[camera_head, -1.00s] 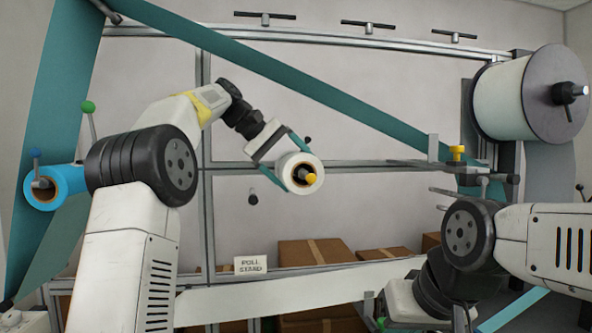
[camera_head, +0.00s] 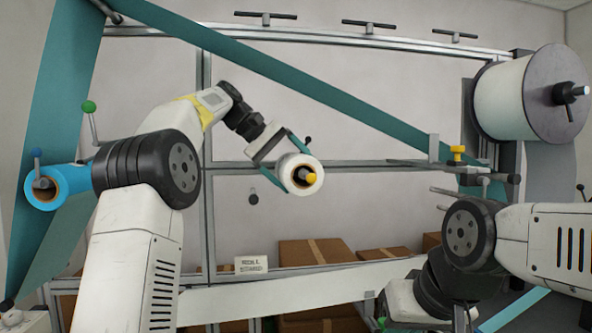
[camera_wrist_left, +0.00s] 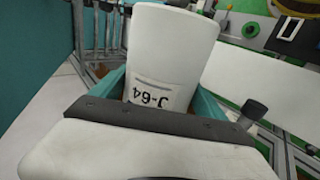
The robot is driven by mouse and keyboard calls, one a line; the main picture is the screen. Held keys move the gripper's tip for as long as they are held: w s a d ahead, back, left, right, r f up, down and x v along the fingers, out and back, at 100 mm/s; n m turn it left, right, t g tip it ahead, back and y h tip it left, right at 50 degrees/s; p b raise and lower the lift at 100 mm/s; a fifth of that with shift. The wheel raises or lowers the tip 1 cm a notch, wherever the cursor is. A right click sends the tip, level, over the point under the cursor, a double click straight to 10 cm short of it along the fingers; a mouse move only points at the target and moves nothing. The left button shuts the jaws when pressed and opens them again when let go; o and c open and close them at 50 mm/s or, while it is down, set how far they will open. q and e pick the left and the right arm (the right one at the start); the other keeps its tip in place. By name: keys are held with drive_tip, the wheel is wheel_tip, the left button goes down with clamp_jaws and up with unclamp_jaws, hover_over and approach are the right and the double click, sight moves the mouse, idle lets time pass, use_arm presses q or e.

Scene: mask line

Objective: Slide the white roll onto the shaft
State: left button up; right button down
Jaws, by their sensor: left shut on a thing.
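The white roll (camera_head: 292,163) is held in the middle of the head view, its brown core facing me. A dark shaft with a yellow tip (camera_head: 311,178) shows inside the core and pokes out toward me, so the roll appears to be around it. How far along the shaft it sits is hard to tell. My left gripper (camera_head: 288,168) has its teal fingers shut on the roll from the upper left. In the left wrist view the roll (camera_wrist_left: 168,50) stands between the fingers with a "J-64" label. My right gripper is mostly cut off at the bottom right.
A blue roll (camera_head: 68,182) is at the left and a large white roll (camera_head: 500,100) at the upper right. A teal web (camera_head: 300,85) runs diagonally behind. A roll stand sign (camera_head: 251,265) and cardboard boxes (camera_head: 315,252) are below.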

use_arm(q)
drive_tip(key=shift+f, duration=0.3)
idle(0.4)
drive_tip(key=o, duration=1.6)
drive_tip(key=shift+c, duration=0.2)
